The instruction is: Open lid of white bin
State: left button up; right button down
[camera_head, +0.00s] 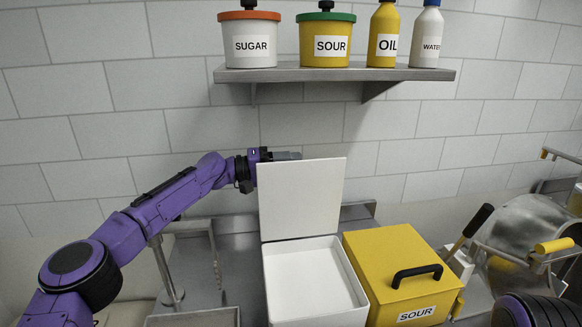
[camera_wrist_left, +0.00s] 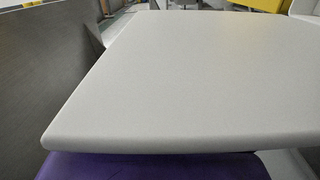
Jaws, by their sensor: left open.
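The white bin (camera_head: 315,318) stands on the grey counter with its inside showing. Its white lid (camera_head: 302,198) is raised and stands about upright at the bin's back edge. My left gripper (camera_head: 280,155) is at the lid's upper left corner, partly hidden behind the lid. It is open; I cannot tell whether it touches the lid. In the left wrist view the lid (camera_wrist_left: 190,85) fills most of the picture, very close to the camera. The right gripper does not show; only a bit of my right arm is at the lower right.
A yellow sour bin (camera_head: 385,255) with a black handle stands right beside the white bin. A shelf (camera_head: 335,74) with several containers is above. A metal drum machine (camera_head: 525,235) is at right. A metal rack (camera_head: 195,228) is left of the bin.

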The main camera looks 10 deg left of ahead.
pick_arm(q)
jog(key=b+v, duration=0.3)
jog(key=v, duration=0.7)
jog(key=shift+b, duration=0.4)
jog(key=shift+a+f, duration=0.1)
jog(key=shift+a, duration=0.05)
